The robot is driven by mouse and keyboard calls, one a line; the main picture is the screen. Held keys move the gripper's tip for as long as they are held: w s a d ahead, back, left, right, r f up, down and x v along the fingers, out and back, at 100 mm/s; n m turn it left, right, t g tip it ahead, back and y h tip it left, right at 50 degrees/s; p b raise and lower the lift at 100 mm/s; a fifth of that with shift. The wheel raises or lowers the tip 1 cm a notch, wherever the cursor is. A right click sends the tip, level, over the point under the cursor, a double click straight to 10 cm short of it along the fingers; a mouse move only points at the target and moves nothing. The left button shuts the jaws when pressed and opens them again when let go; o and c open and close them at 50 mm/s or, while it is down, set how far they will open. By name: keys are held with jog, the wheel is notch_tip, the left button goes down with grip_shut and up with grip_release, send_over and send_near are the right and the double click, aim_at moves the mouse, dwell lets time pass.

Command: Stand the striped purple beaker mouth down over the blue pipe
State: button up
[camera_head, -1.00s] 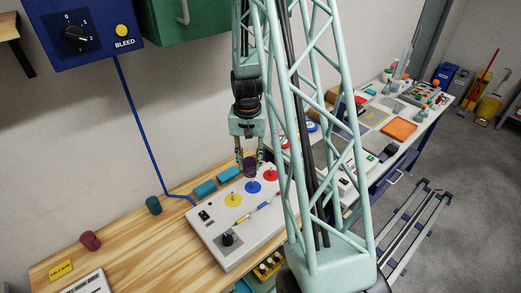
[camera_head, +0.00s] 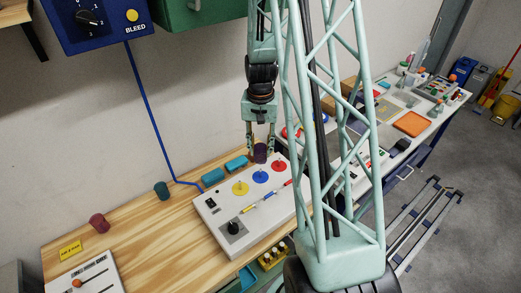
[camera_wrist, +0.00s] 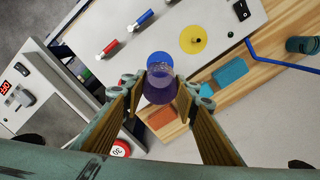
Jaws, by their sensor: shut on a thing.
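The purple beaker (camera_head: 260,153) is held between the fingers of my gripper (camera_head: 261,145), above the grey panel, apparently close over the blue disc (camera_head: 261,177). My gripper (camera_wrist: 159,92) is shut on the beaker's sides. In the wrist view the beaker (camera_wrist: 158,92) overlaps the blue disc (camera_wrist: 157,58). The blue pipe itself is hard to make out, partly hidden by the beaker. The beaker's stripes, and which way its mouth faces, are too small to tell.
The grey panel (camera_head: 224,212) also bears a yellow disc (camera_head: 240,188) and a red disc (camera_head: 279,167) on either side. A teal cup (camera_head: 161,189) and a maroon cup (camera_head: 99,223) stand on clear wood to the left.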

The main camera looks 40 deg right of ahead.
jog(key=shift+f+b, duration=3.95)
jog(key=shift+f, duration=1.25)
jog(key=shift+f+b, duration=0.3)
jog(key=o, duration=0.8)
jog(key=shift+r, duration=0.15)
jog(key=shift+r, duration=5.85)
